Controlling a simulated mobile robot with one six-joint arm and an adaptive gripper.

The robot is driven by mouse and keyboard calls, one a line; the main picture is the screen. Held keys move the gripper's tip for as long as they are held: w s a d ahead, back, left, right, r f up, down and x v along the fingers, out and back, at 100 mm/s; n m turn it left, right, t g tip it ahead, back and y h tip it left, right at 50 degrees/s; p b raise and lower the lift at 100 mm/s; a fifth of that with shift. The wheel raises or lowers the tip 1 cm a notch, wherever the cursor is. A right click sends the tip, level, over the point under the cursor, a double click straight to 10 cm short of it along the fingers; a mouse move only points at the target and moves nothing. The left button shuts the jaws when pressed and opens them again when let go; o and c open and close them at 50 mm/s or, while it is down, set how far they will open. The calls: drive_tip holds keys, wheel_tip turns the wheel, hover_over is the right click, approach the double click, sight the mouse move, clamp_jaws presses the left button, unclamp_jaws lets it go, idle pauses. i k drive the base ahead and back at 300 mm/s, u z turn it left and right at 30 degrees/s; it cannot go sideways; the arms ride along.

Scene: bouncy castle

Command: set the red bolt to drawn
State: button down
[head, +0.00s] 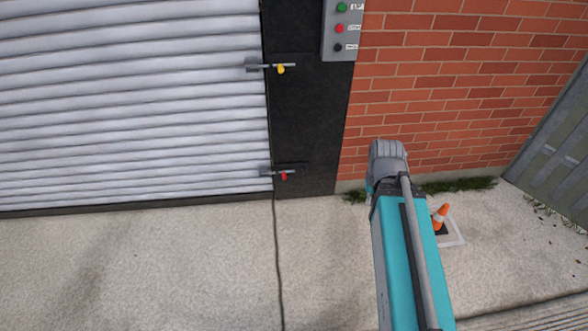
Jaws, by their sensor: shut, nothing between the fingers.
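The red bolt (284,175) is a small grey slide bolt with a red knob. It sits low on the black post beside the white roller shutter, near the ground. Its grey bar lies level and reaches left to a grey bracket at the shutter's edge. It is too small to tell for certain how far the bar is slid. My teal arm rises from the lower right, to the right of the bolt and apart from it in the picture. A grey joint of the arm shows at its top, but my gripper's fingers are not in view.
A similar bolt with a yellow knob (281,69) sits higher on the black post (308,125). A grey button box (342,30) is above it. A brick wall (440,80) is behind.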

sight(284, 172)
drive_tip(key=z, duration=0.25)
drive_tip(key=i, duration=1.3)
drive_tip(key=u, duration=0.65)
